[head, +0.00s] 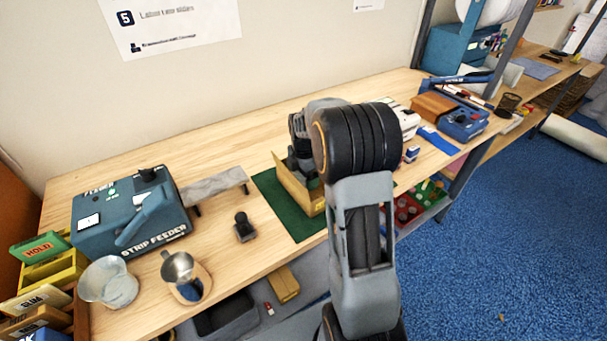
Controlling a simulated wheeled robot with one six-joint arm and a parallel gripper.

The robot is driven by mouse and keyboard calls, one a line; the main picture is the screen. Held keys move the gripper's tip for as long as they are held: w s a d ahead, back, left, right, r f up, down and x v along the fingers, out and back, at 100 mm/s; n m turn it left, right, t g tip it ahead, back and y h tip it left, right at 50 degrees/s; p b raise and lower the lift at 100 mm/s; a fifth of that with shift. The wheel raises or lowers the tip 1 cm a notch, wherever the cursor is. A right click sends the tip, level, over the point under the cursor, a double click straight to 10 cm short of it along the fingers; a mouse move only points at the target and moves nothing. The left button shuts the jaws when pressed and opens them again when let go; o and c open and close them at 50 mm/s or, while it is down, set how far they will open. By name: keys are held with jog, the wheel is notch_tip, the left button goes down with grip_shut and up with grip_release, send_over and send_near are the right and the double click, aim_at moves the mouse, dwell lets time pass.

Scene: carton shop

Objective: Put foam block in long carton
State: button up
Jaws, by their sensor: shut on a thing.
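The long carton (289,184) is tan and open at the top. It stands on a green mat (266,187) at the middle of the workbench. My gripper (300,170) points down at the carton's opening, with its fingertips at or inside the walls. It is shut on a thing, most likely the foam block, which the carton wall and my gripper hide. My arm covers the right part of the carton and mat. I cannot tell how deep the held thing sits.
A blue strip feeder (130,212) stands at left, with a grey strip rest (214,185) beside it. A dark stamp (243,228), a metal jug (183,272) and a clear cup (108,283) stand near the front edge. Blue equipment (462,122) is at right.

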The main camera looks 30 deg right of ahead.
jog(key=shift+f, duration=0.3)
jog(key=o, duration=0.6)
jog(key=shift+r, duration=0.1)
notch_tip(320, 180, up, 12)
jog(key=s+a+m+t, duration=0.1)
jog(key=s+a+m, duration=0.2)
jog(key=s+m, duration=0.3)
jog(key=s+a+m+t, duration=0.1)
jog(key=s+a+m, duration=0.3)
jog(key=s+m, duration=0.3)
jog(key=s+a+m+t, duration=0.1)
jog(key=s+a+m, duration=0.3)
jog(key=s+m, duration=0.2)
jog(key=shift+s+f+t, duration=0.35)
jog(key=shift+t, duration=0.05)
